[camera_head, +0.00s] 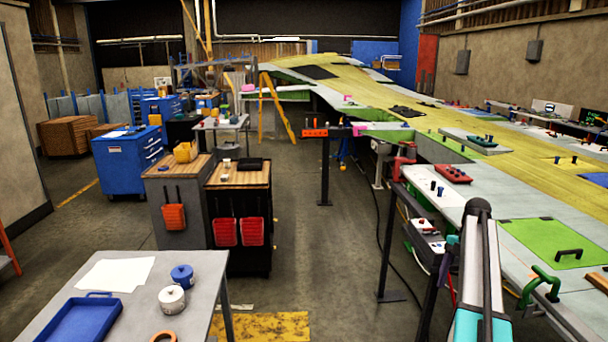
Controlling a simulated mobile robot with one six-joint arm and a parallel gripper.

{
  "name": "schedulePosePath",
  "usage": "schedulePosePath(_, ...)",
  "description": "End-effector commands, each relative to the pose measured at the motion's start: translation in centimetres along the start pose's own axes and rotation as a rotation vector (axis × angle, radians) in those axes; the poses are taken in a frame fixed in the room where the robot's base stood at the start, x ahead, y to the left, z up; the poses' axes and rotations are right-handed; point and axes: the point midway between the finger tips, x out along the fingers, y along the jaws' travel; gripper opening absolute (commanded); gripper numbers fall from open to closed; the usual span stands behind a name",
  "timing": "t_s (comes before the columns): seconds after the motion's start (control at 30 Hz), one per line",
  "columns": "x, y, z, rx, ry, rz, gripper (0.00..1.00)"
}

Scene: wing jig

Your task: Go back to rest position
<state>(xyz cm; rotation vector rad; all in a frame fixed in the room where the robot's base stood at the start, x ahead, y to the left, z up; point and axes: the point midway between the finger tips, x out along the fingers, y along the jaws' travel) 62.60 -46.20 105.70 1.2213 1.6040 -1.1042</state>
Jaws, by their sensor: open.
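Part of my own arm (482,265) rises at the lower right, with a dark rounded top and a teal section at the bottom edge. It stands in front of the wing jig's near edge. My gripper does not show in this view, so I cannot see its jaws or anything in them. The long wing (435,121), yellow-green on top, stretches from the right foreground to the back. My arm hides a strip of its near edge.
A grey table (215,290) at the lower left bears a blue tray (82,318), papers and two small tins. Wood-topped cabinets (240,173) and a blue tool cabinet (122,165) stand behind it. The floor aisle (320,250) between cabinets and wing is mostly clear; a dark cable lies along its right side.

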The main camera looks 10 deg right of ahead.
Motion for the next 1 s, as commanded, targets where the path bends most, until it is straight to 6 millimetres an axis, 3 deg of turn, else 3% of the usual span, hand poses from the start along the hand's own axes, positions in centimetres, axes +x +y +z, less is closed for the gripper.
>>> schedulePosePath(0.03,2.8,1.0,-1.1,-0.02,0.012,-0.022,0.75)
schedulePosePath(0.1,5.8,2.1,-2.5,-0.044,0.025,-0.048,0.75)
schedulePosePath(0.47,21.1,5.8,-9.8,-0.103,0.068,-0.18,0.75)
schedulePosePath(0.77,33.2,5.9,-15.9,-0.072,0.067,-0.284,0.75)
schedulePosePath(1.0,42.2,4.1,-20.6,-0.007,0.041,-0.361,0.75)
